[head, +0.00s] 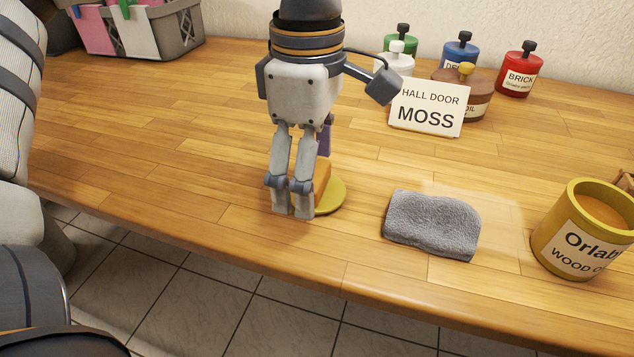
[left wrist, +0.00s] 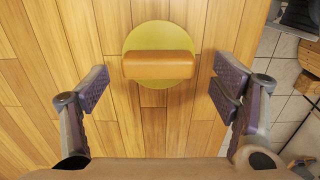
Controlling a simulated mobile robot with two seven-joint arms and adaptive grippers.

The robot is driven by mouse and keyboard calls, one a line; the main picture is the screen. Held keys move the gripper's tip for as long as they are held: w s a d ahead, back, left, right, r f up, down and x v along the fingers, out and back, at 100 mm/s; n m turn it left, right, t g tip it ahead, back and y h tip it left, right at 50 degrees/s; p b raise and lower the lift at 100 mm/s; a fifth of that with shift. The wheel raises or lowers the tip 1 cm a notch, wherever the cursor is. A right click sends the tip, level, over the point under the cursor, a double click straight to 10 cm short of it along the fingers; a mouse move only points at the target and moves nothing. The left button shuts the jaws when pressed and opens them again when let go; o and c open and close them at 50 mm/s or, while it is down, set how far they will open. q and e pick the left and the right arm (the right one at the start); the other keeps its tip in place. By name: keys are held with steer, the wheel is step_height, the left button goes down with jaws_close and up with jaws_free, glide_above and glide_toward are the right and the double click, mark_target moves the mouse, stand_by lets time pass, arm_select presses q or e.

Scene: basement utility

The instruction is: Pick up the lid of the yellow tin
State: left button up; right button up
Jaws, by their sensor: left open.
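The yellow lid (head: 332,198) lies flat on the wooden bench, with a block-shaped wooden handle (head: 322,180) on top. My left gripper (head: 292,208) points down over it and partly hides it in the head view. In the left wrist view the lid (left wrist: 144,39) and its handle (left wrist: 158,65) lie between the two spread, empty fingers, apart from both. The open yellow tin (head: 548,238), labelled as wood oil, stands at the right, with brown contents showing inside. My right gripper is not in view.
A folded grey cloth (head: 432,224) lies between lid and tin. A "HALL DOOR MOSS" card (head: 426,107) stands behind it, before several small bottles, including a red one (head: 519,72). A grey basket (head: 178,32) is at the back left. The bench left of the lid is clear.

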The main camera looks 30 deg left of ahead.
arm_select(q)
steer(key=shift+f, duration=0.45)
steer(key=c, duration=1.3)
steer(key=shift+r, duration=0.1)
steer(key=shift+c, duration=0.2)
